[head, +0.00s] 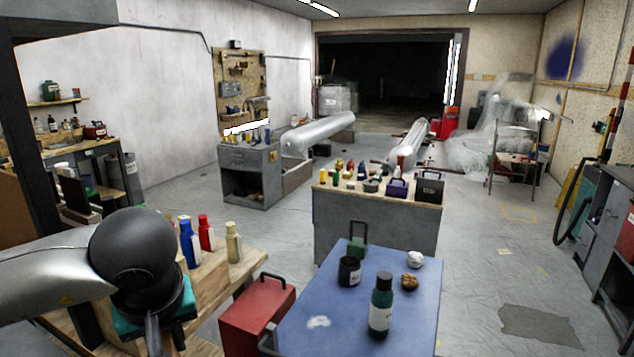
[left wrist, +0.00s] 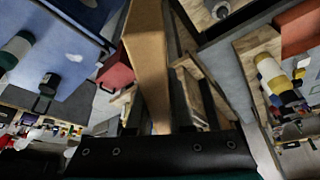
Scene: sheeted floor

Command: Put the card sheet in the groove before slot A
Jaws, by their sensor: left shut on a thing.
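My left gripper (head: 165,325) is at the lower left of the head view, above the wooden bench. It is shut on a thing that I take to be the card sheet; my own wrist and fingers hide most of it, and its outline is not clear. Teal and black parts show at the gripper. In the left wrist view a black riveted strip crosses the bottom, with a thin teal edge below it. The groove and slot A cannot be made out in either view. My right gripper is not in view.
The wooden bench (head: 242,268) carries a blue bottle (head: 189,244), a red bottle (head: 206,233) and a pale bottle (head: 233,242). A red toolbox (head: 257,312) stands between it and a blue table (head: 333,323) holding a dark green bottle (head: 381,304). Floor is open at right.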

